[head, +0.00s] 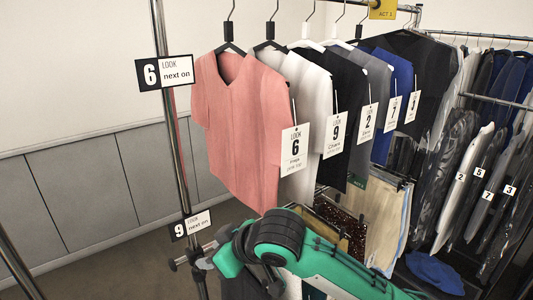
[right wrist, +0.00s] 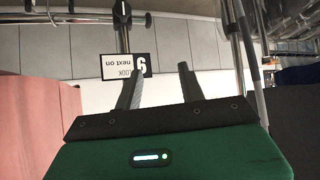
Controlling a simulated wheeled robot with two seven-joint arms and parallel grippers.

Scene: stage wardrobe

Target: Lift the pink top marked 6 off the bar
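The pink top (head: 243,125) hangs on a black hanger at the near end of the row in the head view, with a white tag marked 6 (head: 295,150) at its right side. The hanger's hook runs up to the frame's top edge, where its meeting with the bar is cut off. My right gripper (right wrist: 160,88) is open, with nothing between its fingers in the right wrist view. My green right arm (head: 310,255) is below the pink top in the head view; its fingers are not clear there. Pink cloth (right wrist: 35,120) shows left of the fingers in the right wrist view. My left gripper is not in view.
A chrome post (head: 172,120) with a "6 LOOK next on" sign (head: 164,73) stands left of the pink top; a 9 sign (head: 190,225) is lower. A white top (head: 308,95) and several dark and blue tops hang close behind. Folded trousers (head: 385,215) hang below. The wall side is clear.

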